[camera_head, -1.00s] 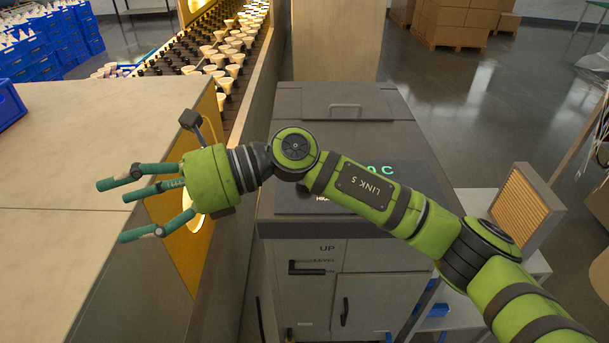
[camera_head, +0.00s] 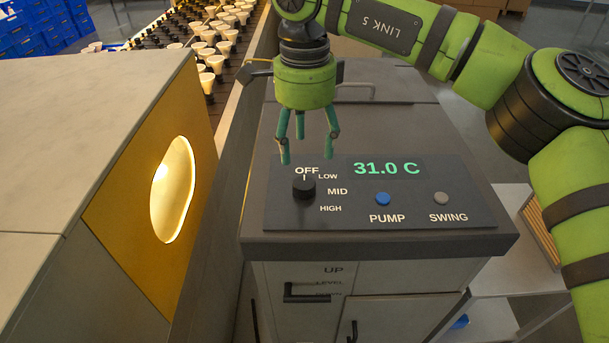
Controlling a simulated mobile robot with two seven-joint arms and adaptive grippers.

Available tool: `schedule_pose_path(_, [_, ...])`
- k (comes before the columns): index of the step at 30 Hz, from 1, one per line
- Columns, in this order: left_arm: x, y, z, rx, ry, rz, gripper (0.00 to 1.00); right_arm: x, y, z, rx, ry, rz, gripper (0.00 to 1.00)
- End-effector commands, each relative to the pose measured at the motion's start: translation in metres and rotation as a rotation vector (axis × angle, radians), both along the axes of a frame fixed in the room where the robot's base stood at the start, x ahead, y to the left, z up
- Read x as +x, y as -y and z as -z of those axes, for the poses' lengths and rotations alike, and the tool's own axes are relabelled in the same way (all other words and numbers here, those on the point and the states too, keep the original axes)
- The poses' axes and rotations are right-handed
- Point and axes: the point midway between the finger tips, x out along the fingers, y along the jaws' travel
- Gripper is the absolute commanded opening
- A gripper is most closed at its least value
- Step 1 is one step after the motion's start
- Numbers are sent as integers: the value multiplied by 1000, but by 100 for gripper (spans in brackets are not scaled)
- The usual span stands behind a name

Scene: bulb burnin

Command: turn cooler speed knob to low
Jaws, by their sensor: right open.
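The cooler (camera_head: 400,110) is a grey cabinet with a dark control panel (camera_head: 420,215) on its top. The black speed knob (camera_head: 304,188) is at the panel's left, with OFF, LOW, MID and HIGH marked around it. Its white pointer mark points up to OFF. My right gripper (camera_head: 308,158) is open and empty, fingers pointing down, just above and behind the knob in the picture. It appears apart from the knob. My left gripper is not in view.
The panel also has a blue PUMP button (camera_head: 382,199), a grey SWING button (camera_head: 441,198) and a display (camera_head: 387,168) reading 31.0 C. A counter (camera_head: 80,130) with a lit yellow opening (camera_head: 173,190) stands close on the left. A conveyor with bulbs (camera_head: 215,62) runs behind.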

Motion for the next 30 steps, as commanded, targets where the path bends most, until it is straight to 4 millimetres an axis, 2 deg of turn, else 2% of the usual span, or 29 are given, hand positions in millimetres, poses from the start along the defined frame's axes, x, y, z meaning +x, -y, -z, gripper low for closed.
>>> schedule_pose_path(1, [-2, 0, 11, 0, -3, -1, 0, 0, 0, 10, 0, 2, -1, 64])
schedule_pose_path(3, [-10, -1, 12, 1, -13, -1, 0, 0, 0, 13, 0, 1, -1, 64])
schedule_pose_path(9, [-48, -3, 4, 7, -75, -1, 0, -1, 0, 34, 0, -3, -1, 64])
schedule_pose_path(12, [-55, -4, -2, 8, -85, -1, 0, -1, 0, 49, -1, -3, -1, 64])
schedule_pose_path(19, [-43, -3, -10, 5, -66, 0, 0, -1, 0, 76, 2, 0, -1, 64])
schedule_pose_path(24, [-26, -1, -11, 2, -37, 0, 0, -1, -1, 81, 3, 0, -1, 64])
schedule_pose_path(29, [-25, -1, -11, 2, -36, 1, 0, -1, -1, 82, 3, 0, -1, 64])
schedule_pose_path(30, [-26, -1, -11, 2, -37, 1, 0, -1, -1, 81, 3, 0, -1, 48])
